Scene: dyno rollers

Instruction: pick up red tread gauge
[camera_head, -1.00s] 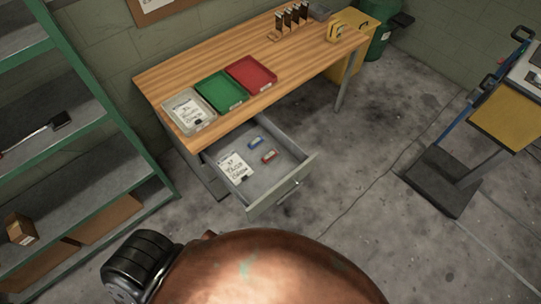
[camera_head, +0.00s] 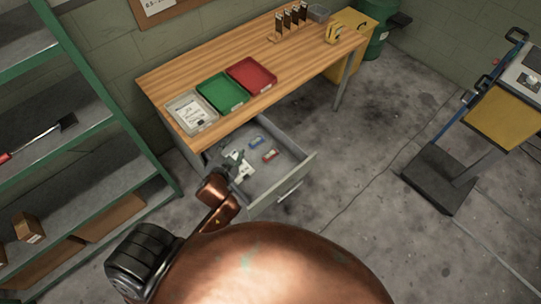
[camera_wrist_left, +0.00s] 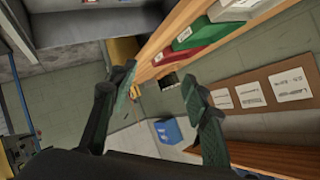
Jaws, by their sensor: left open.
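The red tread gauge (camera_head: 270,155) lies in the open drawer (camera_head: 296,178) under the workbench, right of a white note card. A blue gauge (camera_head: 257,141) lies just behind it. My left gripper (camera_head: 238,163) is over the left part of the drawer, above the card and left of the red gauge, apart from it. In the left wrist view its two fingers (camera_wrist_left: 160,78) are spread with nothing between them. The red gauge cannot be made out in that view. My right gripper is not in view.
On the workbench (camera_head: 300,62) stand a clear tray (camera_head: 210,124), a green tray (camera_head: 220,92) and a red tray (camera_head: 252,75). A green shelf rack (camera_head: 130,120) stands at the left. A cart (camera_head: 440,178) stands at the right. Floor before the drawer is clear.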

